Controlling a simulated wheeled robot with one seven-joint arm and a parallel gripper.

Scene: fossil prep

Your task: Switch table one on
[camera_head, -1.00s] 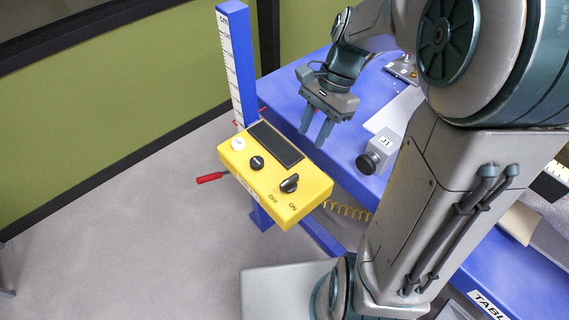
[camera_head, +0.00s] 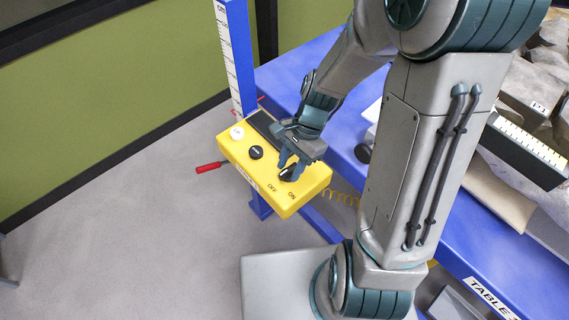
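The yellow control box (camera_head: 235,163) is fixed at the end of the blue table (camera_head: 345,115). It carries a white button (camera_head: 237,132), a black knob (camera_head: 256,152), a dark screen (camera_head: 262,123) and a black rotary switch (camera_head: 287,174) by the OFF and ON labels. My gripper (camera_head: 288,170) is down at the rotary switch, with its fingers around or just over it. The fingers look apart, but they partly hide the switch, so I cannot tell whether they touch it or which way it points.
A red-handled lever (camera_head: 211,167) sticks out left of the box. A blue post with a scale (camera_head: 233,60) stands behind it. A ruler (camera_head: 530,142) and rocks lie on the table at right. Grey floor (camera_head: 120,230) is clear at left.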

